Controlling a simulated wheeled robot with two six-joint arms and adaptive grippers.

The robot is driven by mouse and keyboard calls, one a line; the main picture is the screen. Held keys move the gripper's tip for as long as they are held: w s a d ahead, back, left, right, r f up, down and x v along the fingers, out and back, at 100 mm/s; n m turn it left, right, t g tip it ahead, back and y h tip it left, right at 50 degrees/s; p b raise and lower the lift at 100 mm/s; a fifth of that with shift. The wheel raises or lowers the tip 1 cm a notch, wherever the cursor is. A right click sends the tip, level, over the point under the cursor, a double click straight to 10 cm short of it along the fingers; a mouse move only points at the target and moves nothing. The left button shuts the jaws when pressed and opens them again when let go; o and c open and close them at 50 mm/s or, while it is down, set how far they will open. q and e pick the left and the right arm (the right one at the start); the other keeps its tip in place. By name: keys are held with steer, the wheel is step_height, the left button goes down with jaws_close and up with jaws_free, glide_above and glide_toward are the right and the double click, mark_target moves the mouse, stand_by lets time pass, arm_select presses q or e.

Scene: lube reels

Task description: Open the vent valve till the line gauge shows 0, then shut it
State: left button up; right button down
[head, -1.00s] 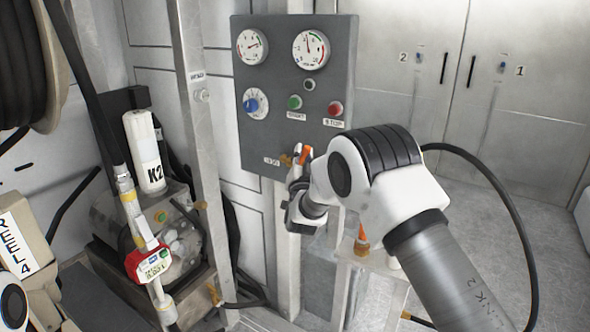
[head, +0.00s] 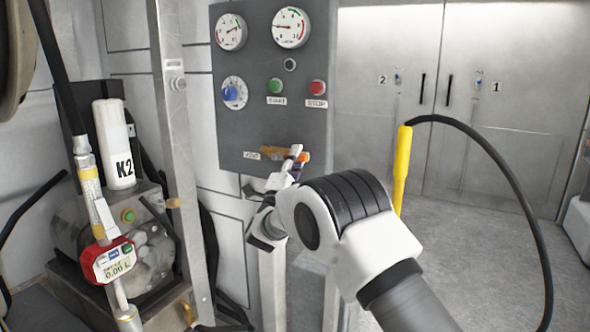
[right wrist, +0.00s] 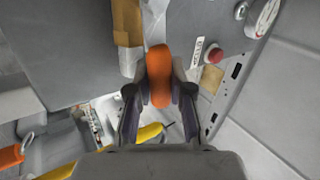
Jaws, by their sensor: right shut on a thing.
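The grey control panel (head: 262,120) carries the vent valve at its lower edge, by a small white label. The valve's orange lever (right wrist: 158,75) lies nearly level in the head view, beside a brass body (right wrist: 127,25). My right gripper (right wrist: 159,88) is shut on the lever, with a finger on each side; the hand partly hides it in the head view. The right gauge's needle points left; I cannot read which is the line gauge. My left gripper is out of view.
Below the gauges are a blue knob (head: 231,93), a green button (head: 275,86) and a red stop button (head: 318,88). A metal post (head: 172,130) stands left. A yellow hose end (head: 402,165) with a black hose stands right. A red meter (head: 108,262) hangs lower left.

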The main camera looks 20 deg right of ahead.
steer(key=shift+f+m+g+h+b, duration=0.3)
steer(key=shift+m+g+h+b, duration=0.15)
steer(key=shift+m, duration=0.35)
steer(key=shift+f+m+g+h+b, duration=0.35)
steer(key=shift+m+b, duration=0.15)
steer(key=shift+m, duration=0.3)
steer(key=c, duration=1)
jaws_free()
steer(key=shift+c, duration=0.2)
steer(key=v, duration=1.2)
